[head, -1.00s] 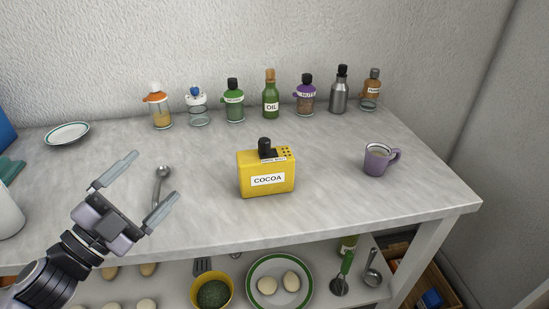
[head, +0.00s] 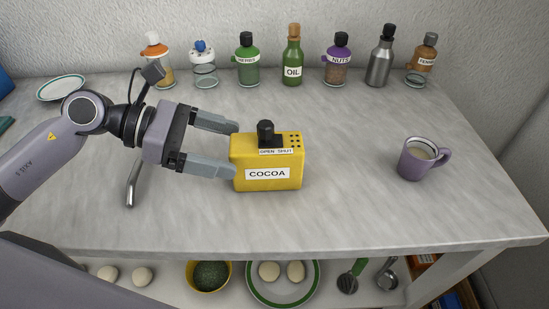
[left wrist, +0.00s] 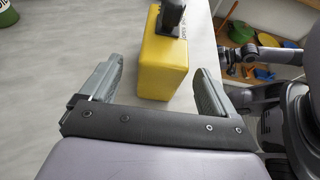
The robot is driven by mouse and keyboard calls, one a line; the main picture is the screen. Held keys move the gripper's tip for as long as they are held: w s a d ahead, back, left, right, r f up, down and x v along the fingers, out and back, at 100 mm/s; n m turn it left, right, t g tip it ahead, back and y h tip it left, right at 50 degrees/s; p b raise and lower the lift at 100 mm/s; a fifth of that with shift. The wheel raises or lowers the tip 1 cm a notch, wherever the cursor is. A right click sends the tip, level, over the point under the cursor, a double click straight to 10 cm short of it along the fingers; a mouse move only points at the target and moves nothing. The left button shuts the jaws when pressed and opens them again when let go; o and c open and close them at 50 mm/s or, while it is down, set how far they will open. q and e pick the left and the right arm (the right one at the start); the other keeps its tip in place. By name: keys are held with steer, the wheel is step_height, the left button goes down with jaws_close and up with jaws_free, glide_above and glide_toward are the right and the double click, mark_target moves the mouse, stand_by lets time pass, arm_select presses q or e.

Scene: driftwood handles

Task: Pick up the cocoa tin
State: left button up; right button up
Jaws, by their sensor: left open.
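The yellow cocoa tin (head: 267,162) stands upright on the marble-look table, with a black cap on top and a white COCOA label facing me. It also shows in the left wrist view (left wrist: 164,66), ahead of and between the finger lines. My left gripper (head: 234,149) is open and empty. Its fingers point right, with their tips at the tin's left side; whether they touch it I cannot tell. In the left wrist view the left gripper (left wrist: 157,80) has its fingers spread wider than the tin. My right gripper is not recognisable in these views.
A purple mug (head: 416,160) stands to the right of the tin. Several bottles and jars, including the green oil bottle (head: 293,58), line the back. A spoon (head: 132,181) lies left, partly hidden by my arm. The table front right of the tin is clear.

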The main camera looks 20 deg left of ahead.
mark_target(257, 154)
arm_select(q)
steer(key=p+x, duration=0.1)
steer(key=x, duration=0.1)
steer(key=p+x, duration=0.1)
steer(key=x, duration=0.2)
steer(key=shift+d+r, duration=0.1)
steer(key=shift+d, duration=0.25)
steer(key=shift+w+d+f, duration=0.1)
steer(key=shift+d+f, duration=0.15)
steer(key=shift+d, duration=0.1)
steer(key=c, duration=1.2)
